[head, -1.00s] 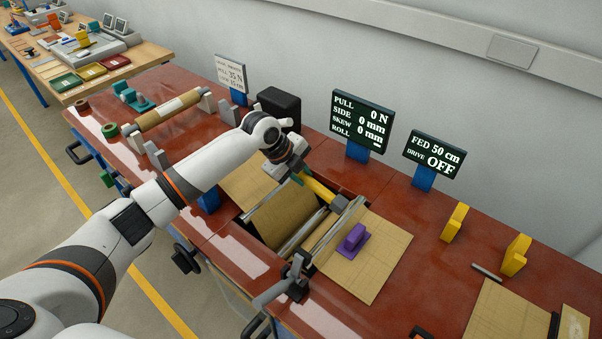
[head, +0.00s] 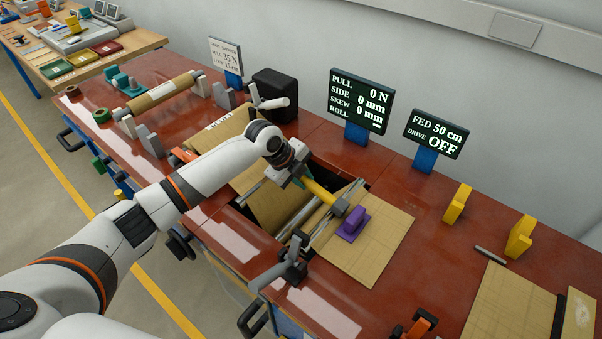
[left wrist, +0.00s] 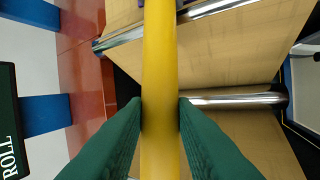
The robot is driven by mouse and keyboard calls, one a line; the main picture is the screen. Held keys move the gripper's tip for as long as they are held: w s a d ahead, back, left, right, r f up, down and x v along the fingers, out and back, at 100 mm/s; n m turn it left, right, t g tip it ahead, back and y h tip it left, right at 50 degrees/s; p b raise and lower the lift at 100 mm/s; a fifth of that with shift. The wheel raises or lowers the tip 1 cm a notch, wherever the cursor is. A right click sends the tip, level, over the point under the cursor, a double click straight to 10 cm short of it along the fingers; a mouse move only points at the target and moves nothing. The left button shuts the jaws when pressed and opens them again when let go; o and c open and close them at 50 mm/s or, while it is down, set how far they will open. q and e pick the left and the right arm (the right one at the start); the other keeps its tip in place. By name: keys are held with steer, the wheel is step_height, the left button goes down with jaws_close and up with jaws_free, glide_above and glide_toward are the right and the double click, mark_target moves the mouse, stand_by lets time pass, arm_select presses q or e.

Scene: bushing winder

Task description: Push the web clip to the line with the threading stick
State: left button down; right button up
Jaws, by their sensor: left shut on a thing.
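The web clip is a purple block (head: 353,224) with a raised handle, on the brown web sheet (head: 372,258) right of the rollers. The threading stick is a yellow rod (head: 319,193) with a dark grey end. That end is close to the clip's upper left side; I cannot tell whether they touch. My left gripper (head: 300,177) is shut on the stick, above the rollers. In the left wrist view the green fingers (left wrist: 160,108) pinch the yellow rod (left wrist: 160,45) from both sides. Faint lines cross the sheet. My right gripper is not in view.
Metal rollers (head: 333,214) lie across the opening beside the sheet. A pull display (head: 359,100) and a fed display (head: 436,133) stand behind; they read 0 N, 50 cm and drive OFF. Yellow blocks (head: 457,203) stand to the right. Red tabletop is free between.

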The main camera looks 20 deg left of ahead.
mark_target(358, 218)
arm_select(q)
steer(key=shift+f, duration=0.25)
steer(key=shift+d+r, duration=0.1)
steer(key=shift+d, duration=0.05)
